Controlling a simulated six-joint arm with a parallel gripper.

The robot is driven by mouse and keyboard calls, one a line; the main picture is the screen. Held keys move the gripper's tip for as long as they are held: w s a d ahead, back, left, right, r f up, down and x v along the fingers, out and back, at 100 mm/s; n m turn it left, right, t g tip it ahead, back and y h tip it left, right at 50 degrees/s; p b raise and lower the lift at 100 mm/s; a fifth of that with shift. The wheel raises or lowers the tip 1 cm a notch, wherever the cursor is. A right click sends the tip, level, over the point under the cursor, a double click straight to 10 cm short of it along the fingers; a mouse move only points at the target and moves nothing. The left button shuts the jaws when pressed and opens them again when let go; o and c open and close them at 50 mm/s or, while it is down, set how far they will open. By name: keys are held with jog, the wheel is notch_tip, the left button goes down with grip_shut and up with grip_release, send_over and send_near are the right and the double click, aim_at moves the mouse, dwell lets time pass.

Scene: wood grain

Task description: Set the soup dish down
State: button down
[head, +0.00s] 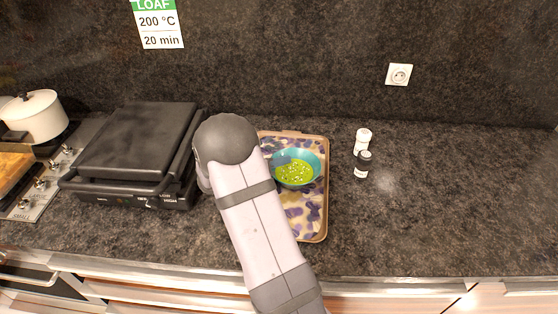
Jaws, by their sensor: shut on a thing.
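The soup dish (318,161) is a teal bowl holding green soup with pale bits on top. It is level, at the upper part of a tray (311,228) with a purple and cream pattern and a tan rim. I cannot tell whether the dish touches the tray or is just above it. My gripper (273,159) is at the dish's left rim and is shut on it. My arm hides most of the gripper, its fingertips and the tray's left side.
A black contact grill (138,140) stands left of my arm. A white pot (36,117) is on a hob at the far left. Salt and pepper shakers, white (362,141) and black (363,164), stand right of the tray. The counter further right is clear.

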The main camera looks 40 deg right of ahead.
jog(key=c, duration=2.1)
grip_release()
jog(key=shift+f, duration=0.15)
jog(key=o, duration=0.4)
jog(key=shift+a+r, duration=0.1)
jog(key=shift+r, duration=0.1)
jog(key=b+v, duration=0.1)
jog(key=v, duration=1.1)
jog(key=shift+b, duration=0.4)
